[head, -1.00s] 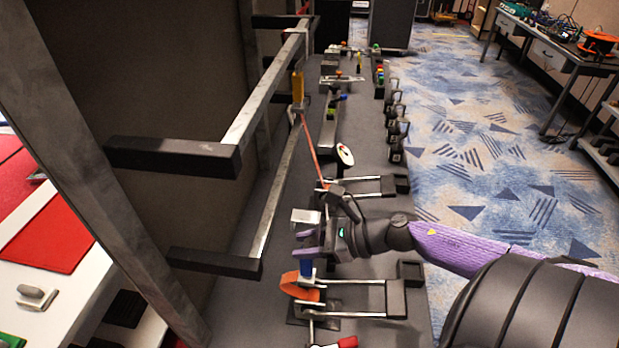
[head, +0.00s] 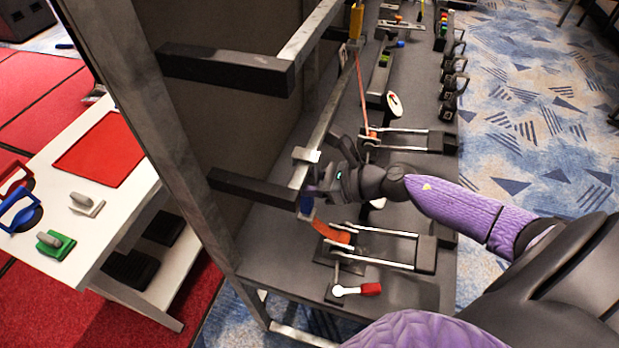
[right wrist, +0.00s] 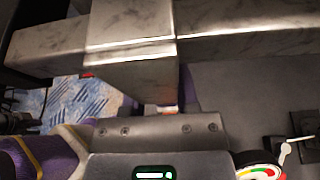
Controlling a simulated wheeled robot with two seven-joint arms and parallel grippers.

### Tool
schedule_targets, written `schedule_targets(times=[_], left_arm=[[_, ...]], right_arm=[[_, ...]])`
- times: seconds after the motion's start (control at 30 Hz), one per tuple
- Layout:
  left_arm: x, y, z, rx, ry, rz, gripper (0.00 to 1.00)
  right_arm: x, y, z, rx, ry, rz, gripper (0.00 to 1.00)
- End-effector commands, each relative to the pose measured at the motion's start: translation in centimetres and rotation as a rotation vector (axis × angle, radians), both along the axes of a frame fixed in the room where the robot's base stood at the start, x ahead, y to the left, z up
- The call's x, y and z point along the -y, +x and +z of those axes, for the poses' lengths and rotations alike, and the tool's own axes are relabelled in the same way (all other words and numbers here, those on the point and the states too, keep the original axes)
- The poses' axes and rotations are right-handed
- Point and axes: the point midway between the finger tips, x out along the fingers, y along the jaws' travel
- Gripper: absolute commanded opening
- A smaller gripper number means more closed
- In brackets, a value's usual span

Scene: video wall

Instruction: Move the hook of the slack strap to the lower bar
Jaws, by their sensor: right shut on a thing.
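The slack strap's metal hook (head: 306,155) is at the near part of the lower bar (head: 326,118), overlapping it in the head view. In the right wrist view the hook (right wrist: 131,50) lies across the bar (right wrist: 235,18); I cannot tell whether it is seated. My right gripper (head: 318,190) is shut on the hook's lower part, with a blue piece (head: 306,207) below the fingers. The orange slack strap (head: 331,231) runs from there down to the near ratchet frame. My left gripper is out of view.
The upper bar (head: 312,32) has a yellow hook (head: 356,20); a taut orange strap (head: 361,90) runs below it. A red-handled lever (head: 370,289) sits on the grey bench. A white table (head: 75,215) stands at left.

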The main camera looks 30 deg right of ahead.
Motion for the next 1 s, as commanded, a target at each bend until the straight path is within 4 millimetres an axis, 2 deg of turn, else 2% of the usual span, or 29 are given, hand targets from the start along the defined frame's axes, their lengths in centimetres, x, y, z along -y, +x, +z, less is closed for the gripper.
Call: schedule_targets(times=[0.27,0.3,0.47,0.5,0.77,1.0], left_arm=[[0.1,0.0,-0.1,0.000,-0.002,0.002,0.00],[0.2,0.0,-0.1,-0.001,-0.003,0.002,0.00],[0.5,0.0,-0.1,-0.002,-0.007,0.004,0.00],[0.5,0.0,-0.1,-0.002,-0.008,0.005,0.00],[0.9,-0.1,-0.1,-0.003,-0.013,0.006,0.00],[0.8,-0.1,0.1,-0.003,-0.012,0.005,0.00]], right_arm=[[0.0,0.0,0.0,0.001,0.001,0.000,0.00],[0.0,0.0,0.0,0.001,0.001,0.000,0.42],[0.0,0.0,0.0,0.001,0.001,0.000,0.76],[0.0,0.0,0.0,0.001,0.001,0.000,0.79],[0.2,-0.3,0.0,-0.002,0.001,-0.001,0.79],[2.7,-3.3,1.5,-0.006,0.000,-0.001,0.79]])
